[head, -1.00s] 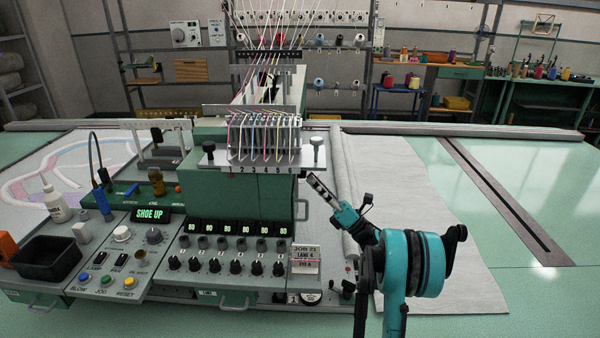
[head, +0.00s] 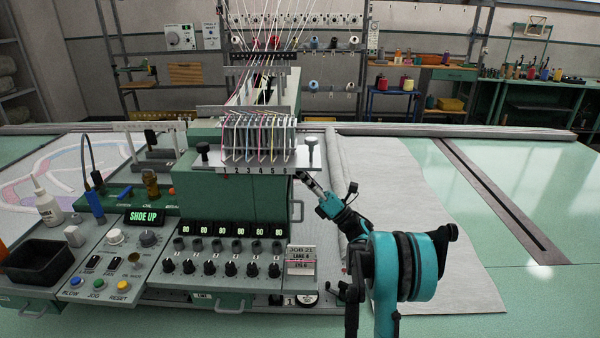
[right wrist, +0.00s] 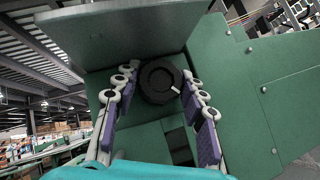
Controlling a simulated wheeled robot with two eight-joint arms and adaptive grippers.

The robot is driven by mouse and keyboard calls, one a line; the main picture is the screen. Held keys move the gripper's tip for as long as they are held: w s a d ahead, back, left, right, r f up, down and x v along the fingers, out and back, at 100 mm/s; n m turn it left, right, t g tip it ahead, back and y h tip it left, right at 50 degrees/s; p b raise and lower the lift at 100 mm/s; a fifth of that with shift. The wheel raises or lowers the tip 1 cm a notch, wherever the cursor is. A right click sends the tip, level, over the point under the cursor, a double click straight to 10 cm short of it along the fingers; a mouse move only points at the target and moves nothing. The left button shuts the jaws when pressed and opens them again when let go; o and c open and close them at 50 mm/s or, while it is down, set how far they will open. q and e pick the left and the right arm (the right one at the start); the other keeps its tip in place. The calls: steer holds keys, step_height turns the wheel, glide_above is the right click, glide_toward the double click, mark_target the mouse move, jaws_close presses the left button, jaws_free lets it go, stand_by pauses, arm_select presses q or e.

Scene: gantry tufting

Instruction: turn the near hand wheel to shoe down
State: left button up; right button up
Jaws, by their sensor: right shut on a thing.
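The near hand wheel (right wrist: 160,82), a dark ribbed knob, sits on the green machine head in the right wrist view. My right gripper (right wrist: 158,74) is shut on it, with a finger at each side of its rim. In the head view my right gripper (head: 304,178) reaches to the right side of the green head (head: 256,180), and the wheel is hidden there. The lit display (head: 144,217) reads SHOE UP. My left gripper is not in view.
A control panel (head: 120,262) with knobs and coloured buttons stands at the left front. A black bin (head: 40,262) is beside it. Thread guides (head: 258,140) rise above the head. Pale cloth (head: 410,200) covers the table to the right.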

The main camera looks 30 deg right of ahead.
steer(key=shift+n+y, duration=0.3)
steer(key=shift+n, duration=0.1)
steer(key=n+g+y, duration=0.2)
steer(key=n, duration=0.1)
steer(key=shift+y, duration=0.4)
steer(key=n+g+y, duration=0.2)
steer(key=n, duration=0.1)
steer(key=n+g+y, duration=0.2)
steer(key=n, duration=0.1)
steer(key=shift+w, duration=0.1)
steer(key=n+g+y, duration=0.2)
steer(key=n+g, duration=0.3)
steer(key=n, duration=0.1)
steer(key=shift+d+p, duration=0.1)
steer(key=shift+p, duration=0.25)
steer(key=shift+n+g+y+p, duration=0.65)
steer(key=shift+n+g, duration=2.45)
steer(key=shift+n, duration=0.4)
steer(key=shift+n+g, duration=0.3)
steer(key=shift+g, duration=0.1)
steer(key=o, duration=1.2)
